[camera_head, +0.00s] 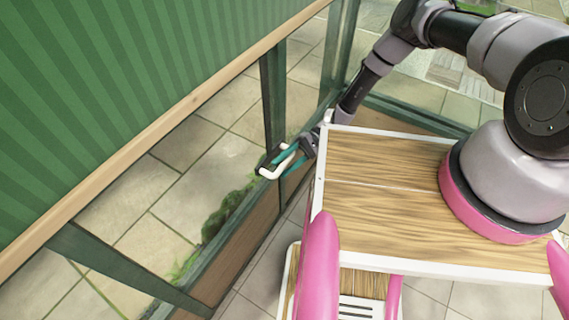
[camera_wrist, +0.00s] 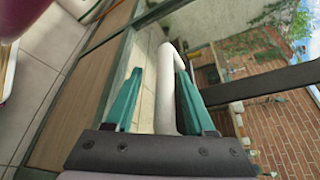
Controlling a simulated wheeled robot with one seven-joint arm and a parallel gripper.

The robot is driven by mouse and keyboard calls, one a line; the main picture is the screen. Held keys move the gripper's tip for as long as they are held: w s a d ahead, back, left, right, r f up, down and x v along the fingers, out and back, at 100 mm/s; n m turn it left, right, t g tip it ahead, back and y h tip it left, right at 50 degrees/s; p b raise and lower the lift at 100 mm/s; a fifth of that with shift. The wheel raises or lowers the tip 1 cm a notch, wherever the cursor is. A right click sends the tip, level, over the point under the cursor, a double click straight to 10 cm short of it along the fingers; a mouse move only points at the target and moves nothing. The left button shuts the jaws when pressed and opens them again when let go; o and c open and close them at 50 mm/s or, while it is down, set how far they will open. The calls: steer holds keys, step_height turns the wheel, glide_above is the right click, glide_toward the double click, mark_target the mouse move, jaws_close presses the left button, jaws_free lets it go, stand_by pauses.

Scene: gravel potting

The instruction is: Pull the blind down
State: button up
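The green striped blind (camera_head: 130,75) fills the upper left of the head view, with a pale wooden bar (camera_head: 160,128) along its lower edge. A white bent handle (camera_head: 270,173) shows below the bar at the window frame. What it is attached to cannot be seen clearly. My gripper (camera_head: 287,161) is at this handle, with its teal fingers on either side. In the wrist view, the white handle (camera_wrist: 165,85) stands between the spread fingers of my gripper (camera_wrist: 160,95). It is close to the right finger, with a small gap to the left finger.
A dark green window frame (camera_head: 274,95) runs beside my gripper, with paving (camera_head: 205,155) and some plants (camera_head: 225,212) beyond the glass. A wooden panel (camera_head: 235,260) is under the window. In the wrist view, a brick wall (camera_wrist: 285,130) shows outside.

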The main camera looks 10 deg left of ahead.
steer(key=v, duration=1)
steer(key=shift+w+d, duration=0.25)
steer(key=shift+w, duration=0.05)
